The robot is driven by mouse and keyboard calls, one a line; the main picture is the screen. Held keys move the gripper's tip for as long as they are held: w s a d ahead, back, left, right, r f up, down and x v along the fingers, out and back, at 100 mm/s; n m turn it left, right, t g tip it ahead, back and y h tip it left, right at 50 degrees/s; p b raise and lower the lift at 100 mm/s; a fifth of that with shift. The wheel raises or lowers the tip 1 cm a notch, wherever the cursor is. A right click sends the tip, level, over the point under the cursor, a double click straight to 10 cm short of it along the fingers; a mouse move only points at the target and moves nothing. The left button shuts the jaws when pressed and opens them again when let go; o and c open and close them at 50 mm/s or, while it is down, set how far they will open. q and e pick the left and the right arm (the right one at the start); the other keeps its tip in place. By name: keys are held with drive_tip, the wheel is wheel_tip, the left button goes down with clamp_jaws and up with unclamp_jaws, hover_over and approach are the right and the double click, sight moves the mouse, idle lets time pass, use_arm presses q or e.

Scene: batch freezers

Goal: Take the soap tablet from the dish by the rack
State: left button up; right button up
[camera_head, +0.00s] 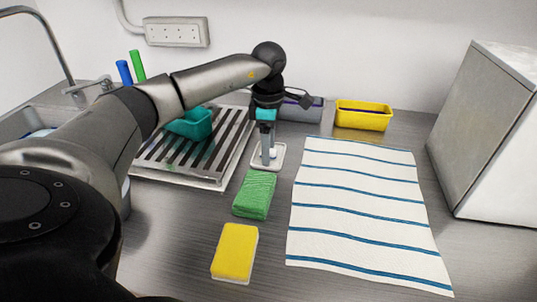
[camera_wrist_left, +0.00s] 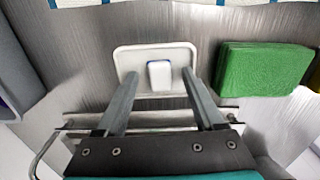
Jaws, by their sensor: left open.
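The soap tablet (camera_wrist_left: 159,74) is a small white block with a blue-grey side. It lies in a shallow white dish (camera_wrist_left: 125,58) beside the drying rack. In the head view the dish (camera_head: 279,162) sits at the rack's right edge, and the tablet (camera_head: 273,153) is partly hidden by my fingers. My left gripper (camera_head: 267,158) points down over the dish. In the left wrist view its open fingers (camera_wrist_left: 160,76) reach on either side of the tablet, with a visible gap on each side. My right gripper is not in view.
The slatted drying rack (camera_head: 225,165) holds a teal container (camera_head: 191,123). A green folded cloth or scourer (camera_head: 255,195) and a yellow sponge (camera_head: 235,252) lie in front of the dish. A striped towel (camera_head: 355,190) lies right, with a yellow bin (camera_head: 363,116) behind.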

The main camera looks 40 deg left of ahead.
use_arm(q)
clamp_jaws()
idle(0.4)
drive_tip(key=shift+r, duration=0.1)
